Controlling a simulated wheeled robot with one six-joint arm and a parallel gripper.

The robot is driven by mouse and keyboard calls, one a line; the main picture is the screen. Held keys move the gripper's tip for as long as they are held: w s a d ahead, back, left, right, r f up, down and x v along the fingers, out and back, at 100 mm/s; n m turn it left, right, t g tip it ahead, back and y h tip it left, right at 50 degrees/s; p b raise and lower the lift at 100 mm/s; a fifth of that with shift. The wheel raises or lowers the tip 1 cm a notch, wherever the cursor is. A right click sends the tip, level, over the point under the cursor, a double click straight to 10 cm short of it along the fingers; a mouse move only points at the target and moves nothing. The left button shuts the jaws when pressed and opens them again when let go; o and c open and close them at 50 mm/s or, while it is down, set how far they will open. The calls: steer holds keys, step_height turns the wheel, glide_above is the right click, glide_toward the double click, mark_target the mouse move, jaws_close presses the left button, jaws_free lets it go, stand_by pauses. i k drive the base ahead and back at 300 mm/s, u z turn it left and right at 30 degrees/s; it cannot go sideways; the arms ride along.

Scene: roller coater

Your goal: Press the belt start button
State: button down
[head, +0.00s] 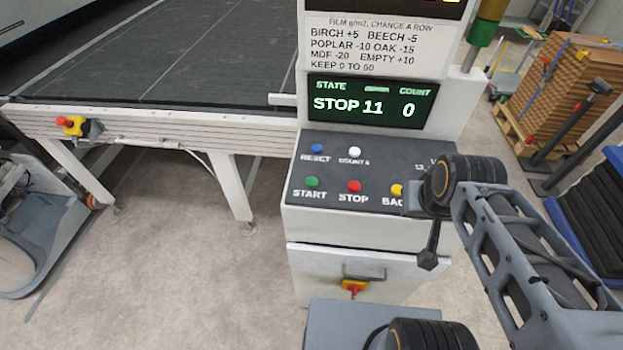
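The green START button (312,182) sits at the lower left of the sloped dark button panel (332,168), with its label below it. It is in plain view and nothing touches it. The display (372,107) above the panel reads STATE STOP, 11 and COUNT 0. My gripper (428,259) hangs at the right of the panel, in front of the cabinet's right part, to the right of and lower in the picture than START. I see it from a narrow side and cannot tell whether its fingers are apart. I see nothing held in it.
A red STOP button (354,186) and a yellow button (397,190), partly by my arm, share START's row. A blue RESET (316,149) and a white button (355,152) are above. The dark belt (180,50) is at the left. Open floor (190,260) lies left of the cabinet.

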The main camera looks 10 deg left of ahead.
mark_target(310, 182)
steer(key=k, duration=0.5)
steer(key=u, duration=2.6)
steer(key=i, duration=1.8)
steer(key=z, duration=2.95)
